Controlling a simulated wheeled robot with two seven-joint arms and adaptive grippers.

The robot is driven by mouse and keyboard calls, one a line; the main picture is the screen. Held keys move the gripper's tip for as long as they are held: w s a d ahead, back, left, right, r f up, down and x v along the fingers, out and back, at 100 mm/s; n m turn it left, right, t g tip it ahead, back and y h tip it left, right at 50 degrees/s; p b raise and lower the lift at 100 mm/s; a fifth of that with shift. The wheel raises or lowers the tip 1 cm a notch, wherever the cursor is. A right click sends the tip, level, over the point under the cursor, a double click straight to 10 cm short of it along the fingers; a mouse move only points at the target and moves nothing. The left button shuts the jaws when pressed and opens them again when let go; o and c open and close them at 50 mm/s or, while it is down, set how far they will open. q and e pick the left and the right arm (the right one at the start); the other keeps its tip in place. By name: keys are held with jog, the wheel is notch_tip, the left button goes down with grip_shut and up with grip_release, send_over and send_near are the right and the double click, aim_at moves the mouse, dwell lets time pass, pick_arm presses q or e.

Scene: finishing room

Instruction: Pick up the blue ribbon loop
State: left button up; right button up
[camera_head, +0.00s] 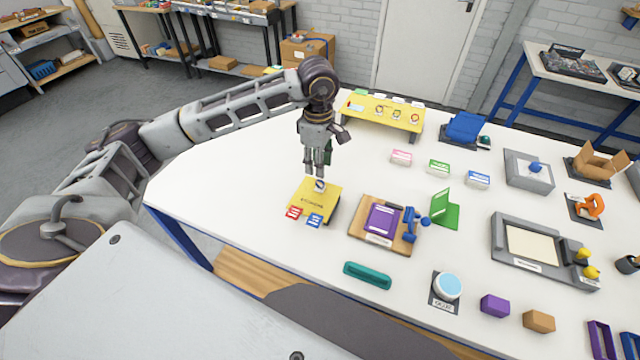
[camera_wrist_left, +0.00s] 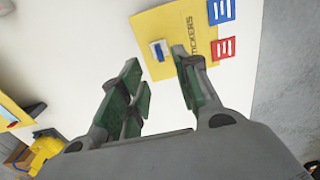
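I cannot make out the blue ribbon loop for certain. A yellow stand (camera_head: 352,122) at the back of the table bears several small loop-like items; one looks red (camera_head: 415,118), the others are too small to tell. My left gripper (camera_head: 318,172) points down just above a yellow sticker box (camera_head: 306,200). In the left wrist view its fingers (camera_wrist_left: 160,85) are apart with nothing between them. A small white and blue piece (camera_wrist_left: 158,50) lies on the sticker box beyond the fingertips. My right gripper is not in view.
A wooden board (camera_head: 365,235) with a purple pad (camera_head: 382,218) lies right of the sticker box. A green stand (camera_head: 444,210), a teal tray (camera_head: 367,275) and a grey framed tray (camera_head: 505,262) are further around. The table left of the box is clear.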

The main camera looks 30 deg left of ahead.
aim_at(320, 181)
pick_arm(q)
jog(key=shift+f, duration=1.15)
jog(key=shift+d+f+p, duration=0.15)
jog(key=shift+f+p, duration=0.4)
jog(key=shift+f, duration=0.25)
jog(key=shift+d+f+p, duration=0.1)
jog(key=shift+f+p, duration=0.4)
jog(key=shift+f, duration=1.3)
jog(key=shift+c, duration=0.5)
grip_shut()
